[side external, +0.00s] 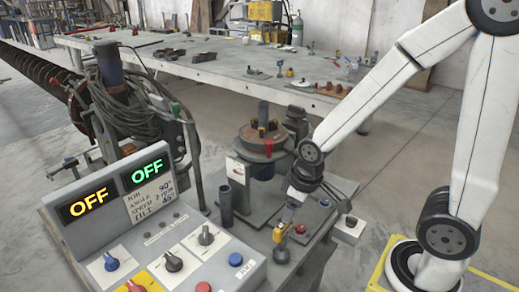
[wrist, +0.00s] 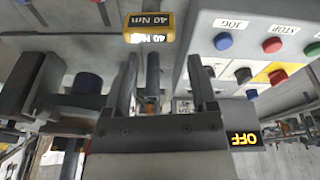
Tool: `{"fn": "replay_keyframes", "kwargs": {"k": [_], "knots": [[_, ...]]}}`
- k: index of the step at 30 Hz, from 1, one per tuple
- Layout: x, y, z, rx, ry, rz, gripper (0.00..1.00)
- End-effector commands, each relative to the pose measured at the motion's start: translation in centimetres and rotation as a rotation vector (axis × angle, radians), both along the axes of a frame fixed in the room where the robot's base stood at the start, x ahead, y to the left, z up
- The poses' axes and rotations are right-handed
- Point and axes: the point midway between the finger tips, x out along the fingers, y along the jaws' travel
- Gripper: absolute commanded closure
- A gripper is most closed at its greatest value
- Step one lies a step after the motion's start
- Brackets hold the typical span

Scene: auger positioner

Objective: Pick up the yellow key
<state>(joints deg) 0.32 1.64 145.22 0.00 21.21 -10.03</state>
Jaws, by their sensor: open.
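The yellow key (wrist: 149,27) has a yellow block marked "40 Nm", shown upside down at the top of the wrist view. A grey shaft (wrist: 152,76) lies below it in that picture, between my fingers. In the side view the yellow key (side external: 279,234) is small, beside the control panel's right edge. My gripper (wrist: 161,65) is open, with one finger on each side of the shaft. No firm contact shows. In the side view my gripper (side external: 290,206) points down just above the yellow part, which it partly hides.
The control panel (side external: 216,262) with knobs and two OFF displays stands close on the left. A dark upright tube (side external: 226,205) and a round fixture (side external: 262,143) stand behind. A red button (side external: 300,229) is just right. A long table (side external: 215,65) is farther back.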

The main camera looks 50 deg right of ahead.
Motion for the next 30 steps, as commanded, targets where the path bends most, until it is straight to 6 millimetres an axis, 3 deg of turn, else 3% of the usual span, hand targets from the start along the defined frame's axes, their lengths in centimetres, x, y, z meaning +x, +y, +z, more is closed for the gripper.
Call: {"fn": "replay_keyframes", "kwargs": {"k": [30], "knots": [[3.0,-1.4,-2.6,-0.15,0.162,1.322,0.26]]}}
